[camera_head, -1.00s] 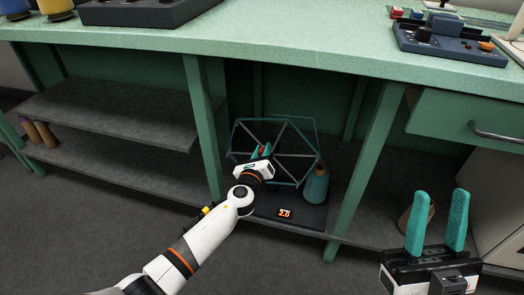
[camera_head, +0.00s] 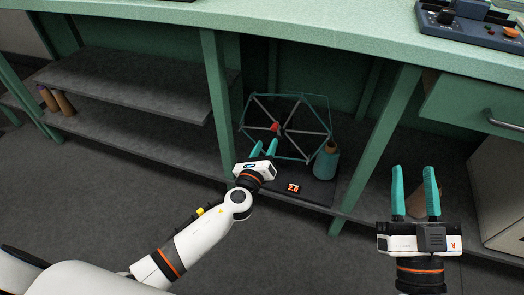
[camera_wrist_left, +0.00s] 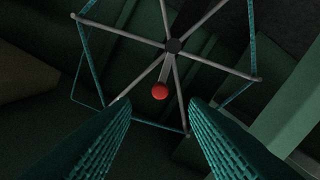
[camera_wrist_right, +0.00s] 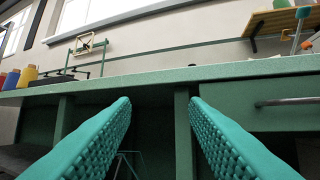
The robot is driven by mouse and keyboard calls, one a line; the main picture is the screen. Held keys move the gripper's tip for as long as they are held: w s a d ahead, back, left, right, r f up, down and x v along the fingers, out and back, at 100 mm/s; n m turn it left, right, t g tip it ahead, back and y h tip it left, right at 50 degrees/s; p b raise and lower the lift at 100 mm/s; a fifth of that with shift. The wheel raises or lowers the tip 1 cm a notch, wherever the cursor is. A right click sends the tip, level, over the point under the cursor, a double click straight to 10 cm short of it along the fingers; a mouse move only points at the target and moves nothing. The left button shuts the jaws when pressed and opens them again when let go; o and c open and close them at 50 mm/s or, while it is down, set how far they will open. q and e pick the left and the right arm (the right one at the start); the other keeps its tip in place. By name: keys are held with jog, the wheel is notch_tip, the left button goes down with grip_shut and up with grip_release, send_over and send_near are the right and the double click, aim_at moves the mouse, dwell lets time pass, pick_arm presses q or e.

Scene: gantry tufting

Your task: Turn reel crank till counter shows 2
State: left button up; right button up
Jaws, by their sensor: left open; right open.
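The reel (camera_head: 310,115), a spoked frame with teal edges, stands under the bench. Its crank has a red knob (camera_head: 275,127). In the left wrist view the red knob (camera_wrist_left: 160,91) lies beyond and between the open fingertips, beside the hub (camera_wrist_left: 173,46). My left gripper (camera_head: 264,147) is open, empty and just below the knob, apart from it. The counter (camera_head: 293,188) shows small orange digits at the base's front; I cannot read them for certain. My right gripper (camera_head: 416,182) is open and empty at the right, away from the reel.
A teal bottle-like cone (camera_head: 326,160) stands right of the reel. Green bench legs (camera_head: 380,135) flank the bay. Grey shelves (camera_head: 130,90) are at the left, with brown cones (camera_head: 62,103) on them. A drawer handle (camera_head: 503,122) juts out at the right. The floor in front is clear.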

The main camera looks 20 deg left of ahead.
pick_arm(q)
jog(key=shift+s+a, duration=0.1)
jog(key=shift+s, duration=1.3)
pick_arm(e)
jog(key=shift+w+f+g, duration=0.3)
jog(key=shift+f+g, duration=0.3)
jog(key=shift+f, duration=0.1)
